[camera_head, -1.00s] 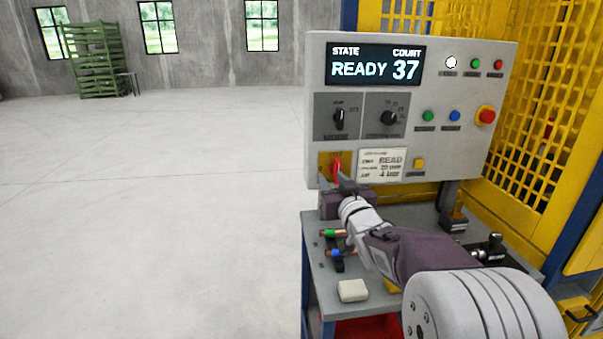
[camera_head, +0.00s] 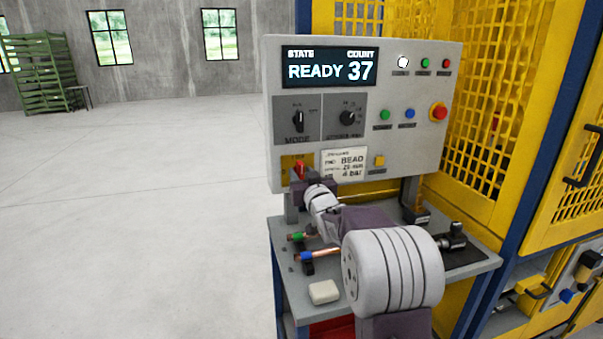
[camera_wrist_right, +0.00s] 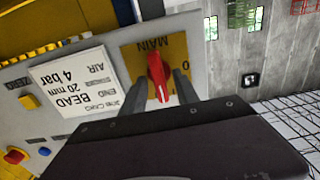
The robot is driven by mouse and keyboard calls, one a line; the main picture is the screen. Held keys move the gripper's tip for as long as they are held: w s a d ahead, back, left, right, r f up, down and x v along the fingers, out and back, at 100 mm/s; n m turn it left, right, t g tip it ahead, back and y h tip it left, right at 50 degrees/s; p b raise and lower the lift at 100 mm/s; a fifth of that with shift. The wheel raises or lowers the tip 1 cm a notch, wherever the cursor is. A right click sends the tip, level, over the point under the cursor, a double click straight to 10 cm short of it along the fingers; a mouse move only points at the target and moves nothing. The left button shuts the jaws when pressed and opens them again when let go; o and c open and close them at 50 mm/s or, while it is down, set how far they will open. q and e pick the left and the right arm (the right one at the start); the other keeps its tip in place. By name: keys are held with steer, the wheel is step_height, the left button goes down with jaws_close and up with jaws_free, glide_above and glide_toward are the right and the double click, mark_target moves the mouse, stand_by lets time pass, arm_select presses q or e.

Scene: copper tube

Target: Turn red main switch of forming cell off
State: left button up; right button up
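The red main switch (camera_head: 300,168) sits on a yellow plate at the lower left of the control panel (camera_head: 265,80). In the right wrist view its red handle (camera_wrist_right: 157,72) stands out from the plate, below the word MAIN, with a "0" mark to its right. Its white line runs toward the bottom of that picture. My right gripper (camera_wrist_right: 160,86) is at the switch, one grey finger on each side of the handle. Narrow gaps seem to show between fingers and handle. In the head view the gripper (camera_head: 301,184) covers the switch's lower part. My left gripper is not in view.
The panel display (camera_head: 328,68) reads READY, 37. A mode knob (camera_head: 298,121) and buttons are above and right of the switch. A bench (camera_head: 375,294) below holds copper tubes (camera_head: 322,253) and a white block (camera_head: 323,292).

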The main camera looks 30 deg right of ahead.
steer(key=shift+w, duration=0.2)
jaws_close()
